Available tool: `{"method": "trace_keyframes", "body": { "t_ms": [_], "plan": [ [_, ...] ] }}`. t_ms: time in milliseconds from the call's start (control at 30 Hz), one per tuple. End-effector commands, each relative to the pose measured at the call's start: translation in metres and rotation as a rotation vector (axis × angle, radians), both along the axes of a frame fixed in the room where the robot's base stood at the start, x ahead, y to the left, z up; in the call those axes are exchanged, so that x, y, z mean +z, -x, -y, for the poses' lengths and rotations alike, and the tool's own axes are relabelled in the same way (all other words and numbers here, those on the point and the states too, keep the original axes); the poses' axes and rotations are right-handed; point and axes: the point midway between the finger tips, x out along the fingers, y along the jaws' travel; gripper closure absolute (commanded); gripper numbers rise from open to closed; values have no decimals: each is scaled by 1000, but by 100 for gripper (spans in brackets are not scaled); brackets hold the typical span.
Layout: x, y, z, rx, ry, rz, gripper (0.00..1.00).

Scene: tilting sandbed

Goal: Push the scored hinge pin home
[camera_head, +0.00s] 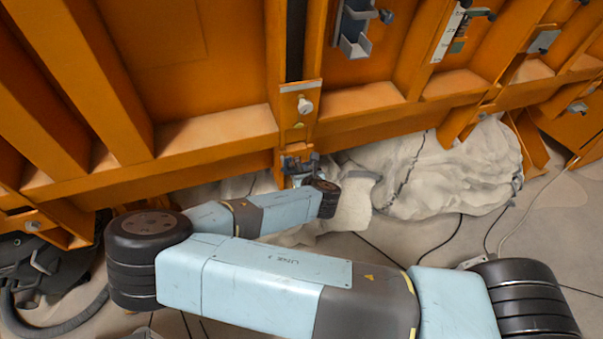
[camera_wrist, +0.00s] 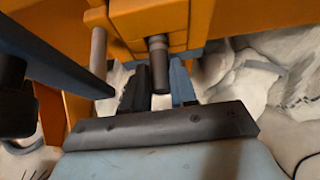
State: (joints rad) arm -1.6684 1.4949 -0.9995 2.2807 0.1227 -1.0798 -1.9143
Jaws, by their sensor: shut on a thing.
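In the wrist view, a dark grey hinge pin (camera_wrist: 158,55) sticks down out of an orange hinge block (camera_wrist: 150,20). My gripper (camera_wrist: 160,90) is just below the block, with one finger on each side of the pin's lower part, shut on it. A length of pin shows between block and fingers. In the head view my gripper (camera_head: 298,168) is under the orange frame's lower beam, and my wrist hides most of the pin. A pale round knob (camera_head: 304,106) sits on an orange plate above.
Orange ribbed frame (camera_head: 205,135) fills the upper view. A pale grey rod (camera_wrist: 98,50) and a dark bar (camera_wrist: 60,55) lie close left of my gripper. Crumpled whitish sheeting (camera_head: 450,175) lies behind to the right. Cables cross the floor (camera_head: 400,240).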

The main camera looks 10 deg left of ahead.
Motion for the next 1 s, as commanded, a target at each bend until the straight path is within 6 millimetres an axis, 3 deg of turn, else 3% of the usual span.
{"method": "trace_keyframes", "body": {
  "t_ms": [500, 533, 833, 967, 1000],
  "plan": [
    [2, -9, -6, 0, -1, 0, 100],
    [2, -9, -5, 0, -1, 0, 71],
    [2, -9, -5, 0, 0, 0, 43],
    [2, -8, -6, 1, 0, 0, 43],
    [1, -8, -6, 2, 0, -1, 48]
  ]
}}
